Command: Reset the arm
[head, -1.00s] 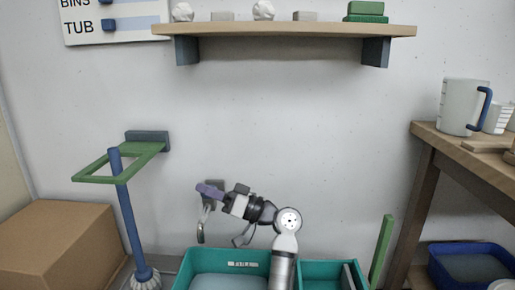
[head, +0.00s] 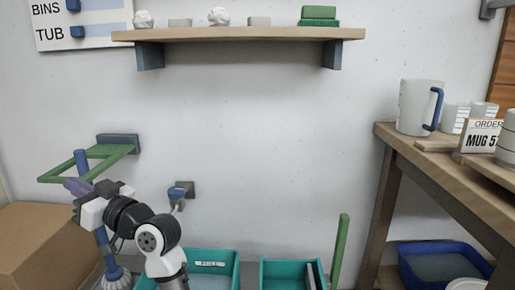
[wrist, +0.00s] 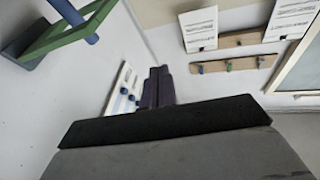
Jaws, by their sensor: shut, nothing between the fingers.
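My gripper (head: 77,187) is at the lower left in the head view, in front of the green wall bracket and the blue mop handle. Its purple fingers are closed together with nothing between them; they also show in the wrist view (wrist: 158,88). My arm is folded low, bent over to the left. I cannot tell how far the fingers are from the mop handle.
The mop (head: 104,245) stands in the green bracket (head: 110,154). A blue-topped wall fitting (head: 177,194) is right of my gripper. Teal tubs (head: 236,262) stand below, a cardboard box (head: 35,240) left, a wooden table (head: 400,155) right. The wall's middle is clear.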

